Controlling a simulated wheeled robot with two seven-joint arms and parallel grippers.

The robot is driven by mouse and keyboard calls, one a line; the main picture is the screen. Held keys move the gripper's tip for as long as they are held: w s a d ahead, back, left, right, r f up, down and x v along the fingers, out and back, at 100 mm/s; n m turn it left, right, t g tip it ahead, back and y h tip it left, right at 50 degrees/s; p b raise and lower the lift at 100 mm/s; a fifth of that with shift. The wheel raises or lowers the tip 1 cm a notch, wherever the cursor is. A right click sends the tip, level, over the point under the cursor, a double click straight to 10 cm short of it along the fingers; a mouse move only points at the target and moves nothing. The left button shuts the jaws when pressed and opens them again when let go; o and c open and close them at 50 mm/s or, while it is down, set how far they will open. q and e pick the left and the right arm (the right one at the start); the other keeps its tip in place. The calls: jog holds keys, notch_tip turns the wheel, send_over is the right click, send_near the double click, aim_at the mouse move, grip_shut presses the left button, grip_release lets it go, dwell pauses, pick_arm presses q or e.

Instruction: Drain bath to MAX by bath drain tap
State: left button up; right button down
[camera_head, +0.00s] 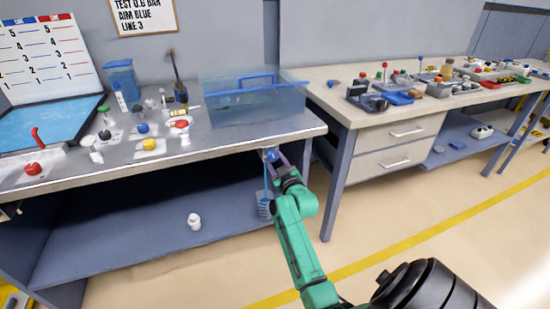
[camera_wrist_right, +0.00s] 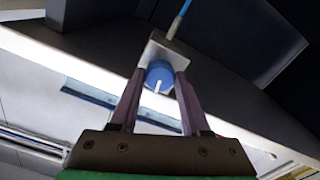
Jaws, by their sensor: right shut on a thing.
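The bath appears to be the clear bluish tank (camera_head: 222,108) on the left bench, with a blue bar across its front; I cannot read a MAX mark or tell the liquid level. The drain tap's blue knob (camera_head: 271,155) is under the bench's front edge. In the right wrist view the knob (camera_wrist_right: 158,79) carries a white mark and sits on a pale plate. My right gripper (camera_head: 275,159) has its fingers closed around the knob. A thin blue line (camera_head: 266,180) runs down from the tap to a clear ribbed container (camera_head: 264,206) on the lower shelf. My left gripper is not in view.
Small valves and fittings (camera_head: 149,145), a blue jug (camera_head: 121,78) and a blue panel (camera_head: 50,118) are on the left bench. A white bottle (camera_head: 194,221) is on its shelf. The right bench (camera_head: 340,106) carries several parts. The floor (camera_head: 400,210) in front is clear.

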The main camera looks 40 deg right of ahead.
jog(key=shift+m+p, duration=0.4)
jog(key=shift+m, duration=0.5)
jog(key=shift+c, duration=1.9)
grip_release()
jog(key=v, duration=1.4)
jog(key=shift+s+a, duration=0.2)
jog(key=shift+s, duration=0.05)
